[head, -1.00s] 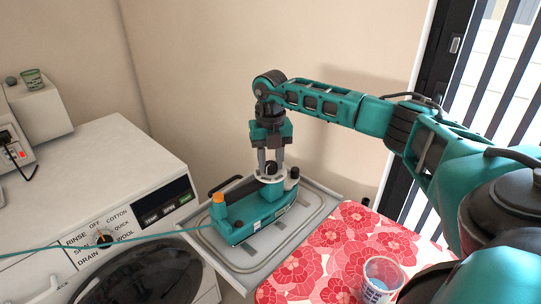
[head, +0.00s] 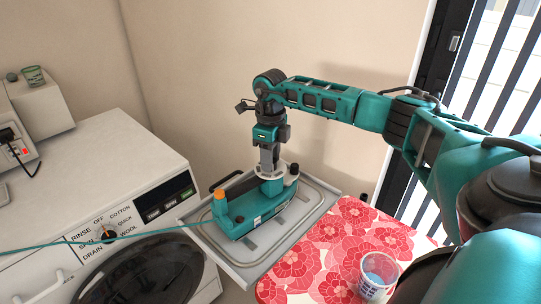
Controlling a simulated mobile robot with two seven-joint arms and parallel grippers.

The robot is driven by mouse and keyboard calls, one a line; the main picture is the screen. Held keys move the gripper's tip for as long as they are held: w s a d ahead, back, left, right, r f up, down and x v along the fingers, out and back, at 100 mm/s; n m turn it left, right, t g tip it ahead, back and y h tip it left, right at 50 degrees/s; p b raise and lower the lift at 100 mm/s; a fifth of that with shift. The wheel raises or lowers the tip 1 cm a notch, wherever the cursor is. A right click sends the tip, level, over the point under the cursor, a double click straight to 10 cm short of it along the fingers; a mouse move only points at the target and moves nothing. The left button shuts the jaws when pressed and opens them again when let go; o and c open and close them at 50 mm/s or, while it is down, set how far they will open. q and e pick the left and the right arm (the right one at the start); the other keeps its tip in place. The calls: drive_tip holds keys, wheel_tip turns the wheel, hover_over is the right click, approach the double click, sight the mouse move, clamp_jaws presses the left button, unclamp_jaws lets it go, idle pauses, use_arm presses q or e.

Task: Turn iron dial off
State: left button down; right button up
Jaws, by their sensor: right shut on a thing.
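The teal iron (head: 247,212) stands on a grey metal tray. It has a white round dial (head: 269,175) on top at its far end, an orange cap at its near left end and a black knob beside the dial. My right gripper (head: 268,172) points straight down over the dial, its fingers shut on it. The fingertips partly hide the dial, so its markings cannot be read. My left gripper is not in view.
The grey tray (head: 240,265) sits beside a red flowered ironing surface (head: 345,245). A clear cup (head: 377,276) stands at its front. A washing machine (head: 90,180) is at left. A teal cord (head: 150,231) runs left from the iron. A socket box (head: 18,145) is at far left.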

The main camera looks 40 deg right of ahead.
drive_tip(key=shift+n, duration=1.9)
drive_tip(key=o, duration=1)
drive_tip(key=shift+o, duration=0.2)
wheel_tip(320, 180, up, 13)
